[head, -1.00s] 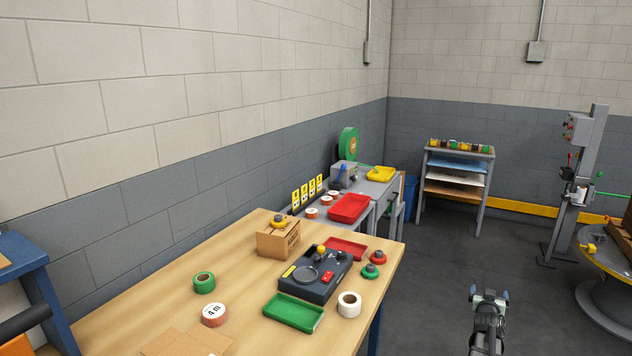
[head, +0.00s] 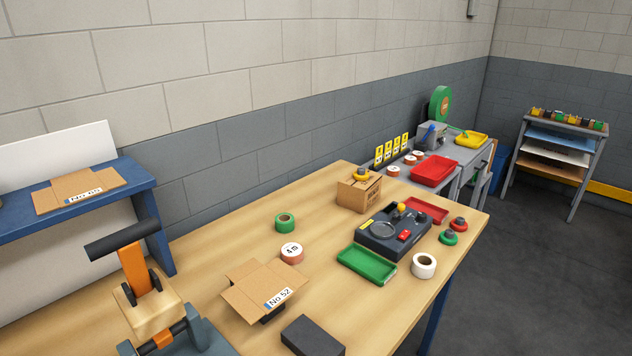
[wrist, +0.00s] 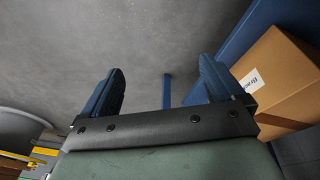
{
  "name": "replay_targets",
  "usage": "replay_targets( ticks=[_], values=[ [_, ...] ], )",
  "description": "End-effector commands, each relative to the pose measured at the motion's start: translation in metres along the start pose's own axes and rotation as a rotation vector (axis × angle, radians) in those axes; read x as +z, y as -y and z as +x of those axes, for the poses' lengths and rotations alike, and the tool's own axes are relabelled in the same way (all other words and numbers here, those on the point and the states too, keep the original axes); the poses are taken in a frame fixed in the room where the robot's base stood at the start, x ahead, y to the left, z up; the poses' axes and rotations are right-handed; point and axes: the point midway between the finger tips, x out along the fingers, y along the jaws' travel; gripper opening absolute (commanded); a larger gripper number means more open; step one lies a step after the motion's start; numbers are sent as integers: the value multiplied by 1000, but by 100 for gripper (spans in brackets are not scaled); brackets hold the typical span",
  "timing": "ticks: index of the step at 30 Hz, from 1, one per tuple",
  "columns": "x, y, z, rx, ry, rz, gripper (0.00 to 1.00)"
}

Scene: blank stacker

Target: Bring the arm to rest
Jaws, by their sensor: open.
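My gripper (wrist: 160,88) shows in the wrist view. Its two dark blue fingers stand well apart, with nothing between them. Behind the fingers is the grey floor (wrist: 150,35), with a thin blue post between them. The head view does not show my gripper at this moment.
In the head view a wooden workbench (head: 325,225) holds a cardboard box (head: 359,192), a black device (head: 395,235), a green tray (head: 367,264), tape rolls and a flat cardboard blank (head: 262,287). In the wrist view a cardboard box (wrist: 275,75) is close to the right finger.

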Motion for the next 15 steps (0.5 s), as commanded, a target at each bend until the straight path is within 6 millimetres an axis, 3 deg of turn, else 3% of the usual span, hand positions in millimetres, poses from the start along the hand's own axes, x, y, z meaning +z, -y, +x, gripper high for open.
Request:
replay_targets(
  ticks=[1, 7, 12, 15],
  values=[
    [32, 17, 1, -9, 66, -36, 95],
    [147, 62, 0, -30, 334, -163, 95],
    [236, 79, -16, -30, 548, -267, 95],
    [274, 81, -26, -26, 646, -314, 95]
  ],
)
